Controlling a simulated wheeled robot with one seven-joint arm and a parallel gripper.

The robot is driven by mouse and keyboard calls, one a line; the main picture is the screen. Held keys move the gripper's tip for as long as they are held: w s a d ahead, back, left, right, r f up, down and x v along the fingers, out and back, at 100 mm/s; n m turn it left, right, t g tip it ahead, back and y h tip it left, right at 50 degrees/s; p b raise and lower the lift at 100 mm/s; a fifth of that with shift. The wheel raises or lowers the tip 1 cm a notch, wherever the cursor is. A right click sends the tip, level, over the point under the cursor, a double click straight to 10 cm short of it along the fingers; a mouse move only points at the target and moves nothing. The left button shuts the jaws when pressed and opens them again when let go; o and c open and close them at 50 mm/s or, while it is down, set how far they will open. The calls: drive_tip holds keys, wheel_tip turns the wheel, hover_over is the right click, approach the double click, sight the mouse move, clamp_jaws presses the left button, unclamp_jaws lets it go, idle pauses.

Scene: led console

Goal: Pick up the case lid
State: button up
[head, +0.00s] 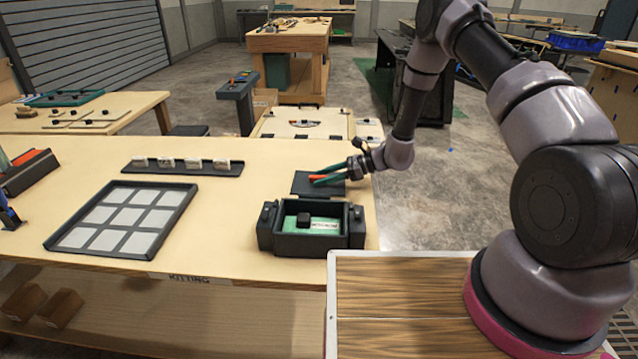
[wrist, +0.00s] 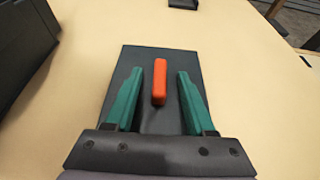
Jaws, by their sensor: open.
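The case lid (wrist: 134,62) is a flat dark plate with an upright orange handle (wrist: 160,82) in its middle. It lies on the table behind the open case and also shows in the head view (head: 304,184). My gripper (wrist: 160,76) is open, its two green fingers over the lid, one on each side of the orange handle, with gaps to both. In the head view my gripper (head: 326,175) reaches in from the right above the lid. The case (head: 286,244) is a dark box with a green inside, a black knob and a white label.
A dark tray with pale square cells (head: 122,182) lies on the left of the table (head: 240,168). A dark rack with several small white blocks (head: 182,167) stands at the back. The case wall (wrist: 22,42) is close at the upper left in the wrist view.

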clamp_jaws()
